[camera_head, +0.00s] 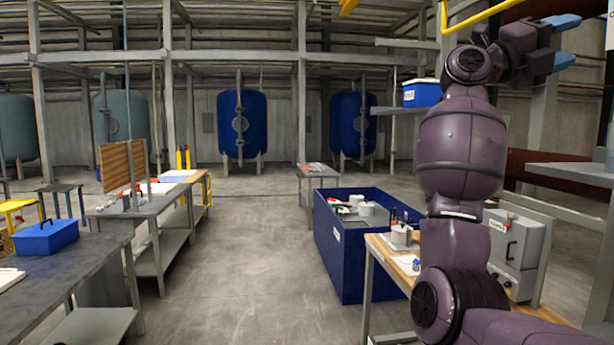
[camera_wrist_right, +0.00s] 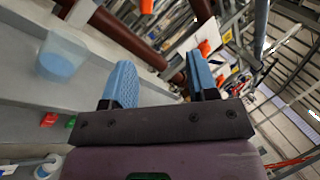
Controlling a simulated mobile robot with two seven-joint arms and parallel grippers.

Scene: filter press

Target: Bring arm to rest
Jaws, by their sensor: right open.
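My right arm is purple and raised at the right of the head view, bent upward at the elbow. My right gripper (camera_head: 565,40) is at the top right, with two blue fingers pointing right and spread apart. In the right wrist view my right gripper (camera_wrist_right: 162,84) shows its two blue fingers apart with nothing between them. My left gripper is in neither view.
A wooden-topped bench (camera_head: 381,250) stands below my right arm, with a grey case (camera_head: 517,240) on it. A blue bin (camera_head: 345,262) stands left of it. A grey shelf (camera_head: 570,176) is at right. The middle floor is clear.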

